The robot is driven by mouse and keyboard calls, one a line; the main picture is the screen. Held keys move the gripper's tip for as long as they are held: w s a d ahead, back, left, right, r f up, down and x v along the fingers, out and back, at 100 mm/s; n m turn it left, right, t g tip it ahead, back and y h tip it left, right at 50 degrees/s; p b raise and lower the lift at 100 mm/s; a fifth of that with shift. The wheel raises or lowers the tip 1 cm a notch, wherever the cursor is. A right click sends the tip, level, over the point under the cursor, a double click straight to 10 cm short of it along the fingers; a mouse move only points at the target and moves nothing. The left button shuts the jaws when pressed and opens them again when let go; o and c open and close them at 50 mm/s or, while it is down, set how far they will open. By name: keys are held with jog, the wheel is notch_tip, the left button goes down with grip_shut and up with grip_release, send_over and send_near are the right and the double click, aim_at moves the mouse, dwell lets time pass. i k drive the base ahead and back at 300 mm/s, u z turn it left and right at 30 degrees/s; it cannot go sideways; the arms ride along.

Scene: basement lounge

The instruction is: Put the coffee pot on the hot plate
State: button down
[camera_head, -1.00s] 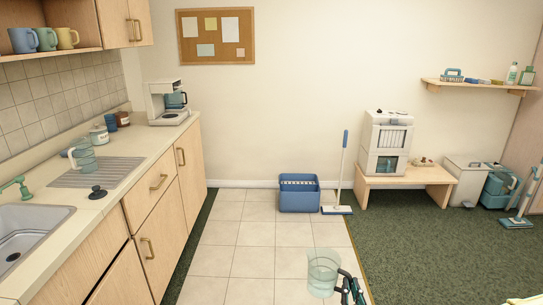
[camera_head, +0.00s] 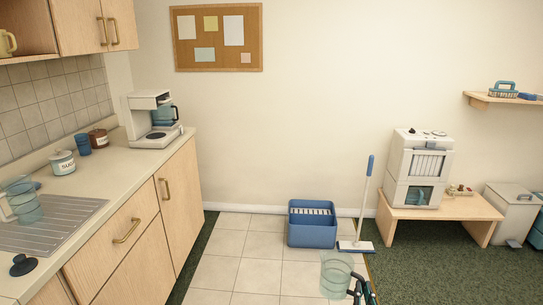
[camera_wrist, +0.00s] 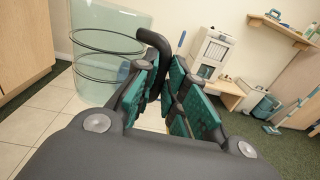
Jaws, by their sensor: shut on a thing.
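My gripper (camera_head: 360,290) is shut on the black handle of a clear glass coffee pot (camera_head: 335,276), held over the tiled floor at the bottom of the head view. In the wrist view the pot (camera_wrist: 104,60) stands left of the fingers, and the black handle (camera_wrist: 158,45) is between the green finger pads. The white coffee maker (camera_head: 137,115) stands at the far end of the counter. Its dark round hot plate (camera_head: 157,135) is bare, below a blue-tinted part with a black handle. The gripper is well apart from it, nearer and to the right.
The counter (camera_head: 125,173) holds a sugar jar (camera_head: 62,163), a blue cup stack, a brown jar, a dark lid (camera_head: 24,264) and a glass jug on a drainer. Tiles before the cabinets are clear.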

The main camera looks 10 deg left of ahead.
aim_at(160, 136)
jog(key=u, duration=0.2)
jog(key=i, duration=1.4)
jog(key=u, duration=0.35)
